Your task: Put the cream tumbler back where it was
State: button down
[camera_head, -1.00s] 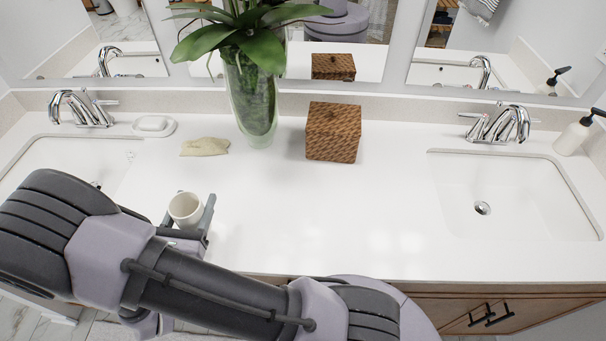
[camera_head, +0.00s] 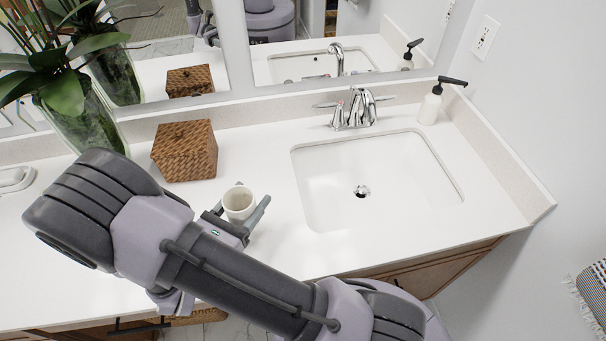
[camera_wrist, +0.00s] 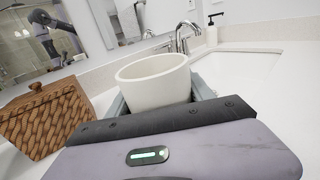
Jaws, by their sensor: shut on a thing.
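The cream tumbler (camera_head: 238,203) is upright between the fingers of my gripper (camera_head: 240,213), over the counter just left of the right sink. My gripper is shut on it, with one finger on each side. In the wrist view the tumbler (camera_wrist: 154,82) stands between the fingers, its rim facing up and its inside partly visible. The gripper body hides its base, so I cannot tell whether it touches the counter.
A woven brown box (camera_head: 185,150) stands behind and left of the tumbler. A glass vase with a plant (camera_head: 95,125) is farther left. The sink (camera_head: 375,180), faucet (camera_head: 355,110) and soap bottle (camera_head: 431,106) are to the right. The counter (camera_head: 275,260) in front is clear.

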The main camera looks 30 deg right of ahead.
jog(key=shift+s+r+m+g+h, duration=0.25)
jog(key=shift+s+g, duration=0.1)
jog(key=shift+s, duration=0.15)
jog(key=shift+s+r+m+g+h, duration=0.15)
jog(key=shift+s+m+g, duration=0.1)
jog(key=shift+s+g, duration=0.15)
jog(key=w+d+b, duration=0.1)
jog(key=w+d, duration=0.2)
jog(key=w+d+f+b, duration=0.1)
jog(key=w+d, duration=0.3)
jog(key=w+d+f+b, duration=0.1)
jog(key=w+d, duration=0.2)
jog(key=d, duration=0.1)
jog(key=shift+w+b, duration=0.2)
jog(key=shift+b, duration=0.15)
jog(key=shift+w+d+f, duration=0.1)
jog(key=shift+w, duration=0.05)
jog(key=shift+f+b, duration=0.9)
jog(key=shift+f, duration=0.65)
jog(key=shift+f, duration=0.15)
jog(key=shift+c, duration=2)
grip_release()
